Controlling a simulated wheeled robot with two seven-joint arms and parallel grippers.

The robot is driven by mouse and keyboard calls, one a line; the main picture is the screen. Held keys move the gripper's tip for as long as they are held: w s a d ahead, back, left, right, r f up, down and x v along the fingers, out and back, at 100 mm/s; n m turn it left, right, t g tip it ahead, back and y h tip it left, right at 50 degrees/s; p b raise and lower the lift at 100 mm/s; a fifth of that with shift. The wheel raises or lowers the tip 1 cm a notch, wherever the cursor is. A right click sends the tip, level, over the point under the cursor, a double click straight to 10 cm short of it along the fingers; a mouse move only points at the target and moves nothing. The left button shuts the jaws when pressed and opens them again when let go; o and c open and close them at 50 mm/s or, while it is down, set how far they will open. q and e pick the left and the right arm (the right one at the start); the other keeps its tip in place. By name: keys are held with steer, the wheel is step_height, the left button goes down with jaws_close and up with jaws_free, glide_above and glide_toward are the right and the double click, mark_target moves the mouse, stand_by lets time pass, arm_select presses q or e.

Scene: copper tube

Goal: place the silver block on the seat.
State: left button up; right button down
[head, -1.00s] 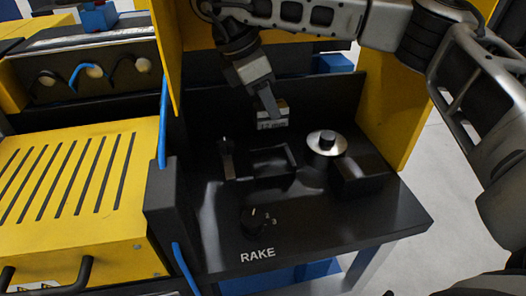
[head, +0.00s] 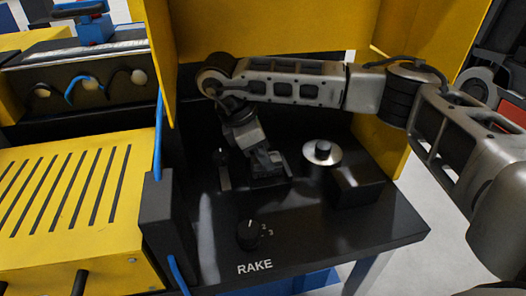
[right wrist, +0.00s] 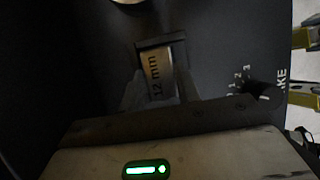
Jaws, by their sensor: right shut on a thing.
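The silver block, marked "12 mm", shows in the right wrist view (right wrist: 154,76) between the fingers of my right gripper (right wrist: 160,95). In the head view my right gripper (head: 264,160) points down over the black seat (head: 268,181), whose raised dark edges are partly hidden by the gripper. In the right wrist view a dark raised edge of the seat (right wrist: 160,42) lies right at the block's far end. The block is at the seat, low down; I cannot tell whether it rests on its floor. My left gripper is not in view.
A round silver piece with a black knob (head: 322,153) stands right of the seat, beside a black box (head: 357,186). A dial (head: 248,234) sits in front, above the word RAKE. Yellow walls enclose the back and right.

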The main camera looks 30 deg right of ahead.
steer(key=shift+f, duration=0.15)
steer(key=c, duration=1)
jaws_free()
steer(key=shift+r, duration=0.25)
steer(key=v, duration=0.7)
steer(key=shift+a+r, duration=0.15)
